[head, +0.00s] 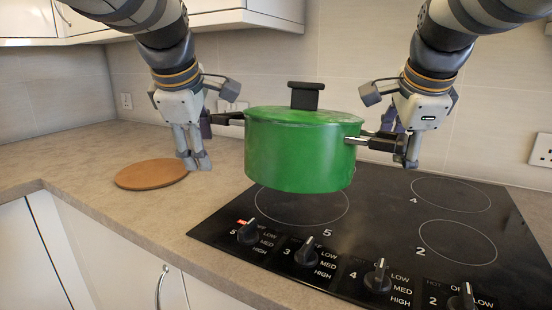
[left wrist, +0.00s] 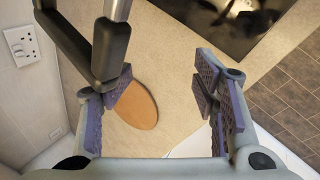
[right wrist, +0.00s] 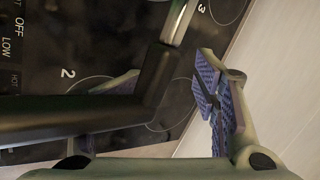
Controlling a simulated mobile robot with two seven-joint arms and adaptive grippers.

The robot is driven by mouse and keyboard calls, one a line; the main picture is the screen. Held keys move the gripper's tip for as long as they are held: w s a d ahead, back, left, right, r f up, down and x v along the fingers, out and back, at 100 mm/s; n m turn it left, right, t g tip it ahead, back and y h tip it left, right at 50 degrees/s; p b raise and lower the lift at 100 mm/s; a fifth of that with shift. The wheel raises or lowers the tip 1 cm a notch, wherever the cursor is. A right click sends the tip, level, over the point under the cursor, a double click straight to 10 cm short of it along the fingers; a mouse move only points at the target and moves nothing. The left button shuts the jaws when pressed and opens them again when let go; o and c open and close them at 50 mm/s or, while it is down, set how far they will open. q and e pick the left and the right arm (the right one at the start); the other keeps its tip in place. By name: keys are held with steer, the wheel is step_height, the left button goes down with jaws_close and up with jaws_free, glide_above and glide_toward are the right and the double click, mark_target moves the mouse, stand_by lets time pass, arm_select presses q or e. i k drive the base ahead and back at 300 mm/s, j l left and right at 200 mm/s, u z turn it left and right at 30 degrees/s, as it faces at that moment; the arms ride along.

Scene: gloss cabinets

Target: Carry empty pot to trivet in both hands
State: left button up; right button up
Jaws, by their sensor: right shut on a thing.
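The green pot (head: 302,155), its lid on with a black knob, appears held above the hob, roughly level; its inside is hidden. My right gripper (head: 404,150) is shut on the pot's right handle (head: 370,141), which crosses the right wrist view (right wrist: 85,112). My left gripper (head: 199,145) is open at the pot's left handle (head: 228,117). In the left wrist view that handle (left wrist: 108,45) lies by the left finger, with a wide gap to the other finger. The round cork trivet (head: 150,174) lies bare on the counter, left of the hob.
The black hob (head: 400,230) has ring markings and several knobs (head: 306,250) along its front edge. The beige counter (head: 90,150) around the trivet is clear. A tiled wall with sockets (head: 541,150) stands behind, and white cabinets (head: 250,12) hang above.

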mark_target(153, 171)
steer(key=k+j+u, duration=0.1)
steer(key=j, duration=0.2)
steer(key=k+j, duration=0.15)
steer(key=j, duration=0.15)
steer(key=k+j+u, duration=0.15)
steer(key=j, duration=0.2)
steer(key=k+j, duration=0.1)
steer(key=j, duration=0.2)
steer(key=u, duration=0.05)
